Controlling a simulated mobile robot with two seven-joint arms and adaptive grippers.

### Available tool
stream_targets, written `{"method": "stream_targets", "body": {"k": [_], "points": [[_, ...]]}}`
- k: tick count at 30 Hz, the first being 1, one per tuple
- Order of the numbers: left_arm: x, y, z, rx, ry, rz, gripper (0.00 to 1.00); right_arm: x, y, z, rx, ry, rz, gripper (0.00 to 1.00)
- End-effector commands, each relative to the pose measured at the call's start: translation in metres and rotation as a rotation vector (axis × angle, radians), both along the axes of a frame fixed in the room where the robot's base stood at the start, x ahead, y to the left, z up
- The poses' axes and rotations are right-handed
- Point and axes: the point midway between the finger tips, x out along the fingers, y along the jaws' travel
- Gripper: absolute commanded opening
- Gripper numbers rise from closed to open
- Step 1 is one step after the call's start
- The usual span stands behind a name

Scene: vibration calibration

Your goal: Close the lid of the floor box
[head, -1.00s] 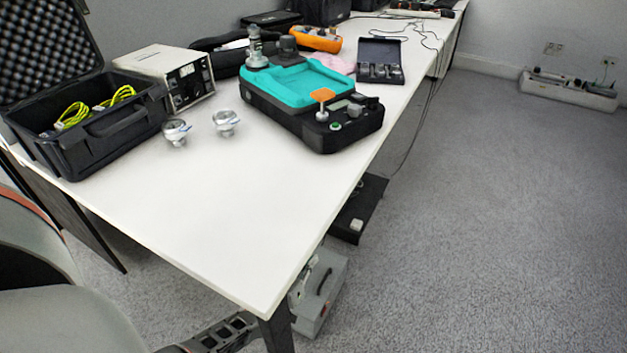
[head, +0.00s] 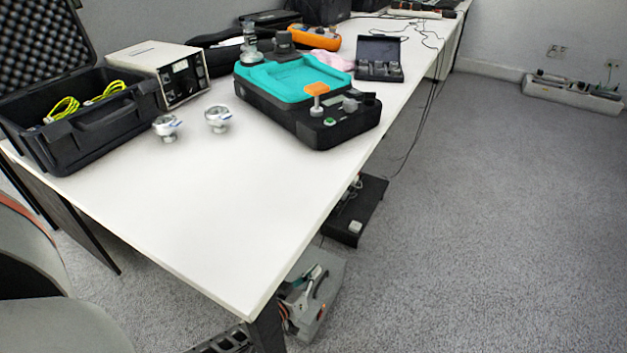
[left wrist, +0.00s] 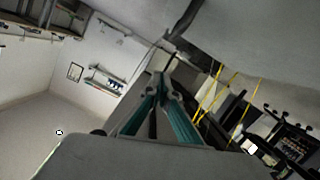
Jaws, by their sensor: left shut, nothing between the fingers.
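A grey box (head: 326,312) stands on the floor beside the near table leg, partly hidden by the tabletop corner. Dark, greenish and reddish items show at its top, with a dark handle-like bar; how its lid stands is too small to tell. In the left wrist view my left gripper (left wrist: 161,84) points forward with its two teal fingers together at the tips and nothing between them. The grey box cannot be made out in that view. My right gripper is in neither view.
The white table (head: 190,225) overhangs the box. A black floor unit (head: 356,212) stands behind it. A long pale tray (head: 570,95) with items lies by the far wall. Carpet on the right is clear. An open black case (head: 95,130) stands on the table.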

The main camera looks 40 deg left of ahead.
Motion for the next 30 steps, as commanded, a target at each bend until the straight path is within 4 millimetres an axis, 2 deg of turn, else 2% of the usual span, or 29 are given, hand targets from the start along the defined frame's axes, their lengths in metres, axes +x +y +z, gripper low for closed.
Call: {"method": "stream_targets", "body": {"k": [8, 21, 30], "points": [[0.000, 0.000, 0.014, -0.001, -0.002, 0.001, 0.00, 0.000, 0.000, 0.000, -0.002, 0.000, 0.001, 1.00], [0.000, 0.000, 0.076, 0.000, -0.003, 0.001, 0.00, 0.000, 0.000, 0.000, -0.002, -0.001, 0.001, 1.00], [0.000, 0.000, 0.099, 0.000, 0.000, 0.000, 0.00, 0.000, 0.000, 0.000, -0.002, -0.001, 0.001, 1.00]]}}
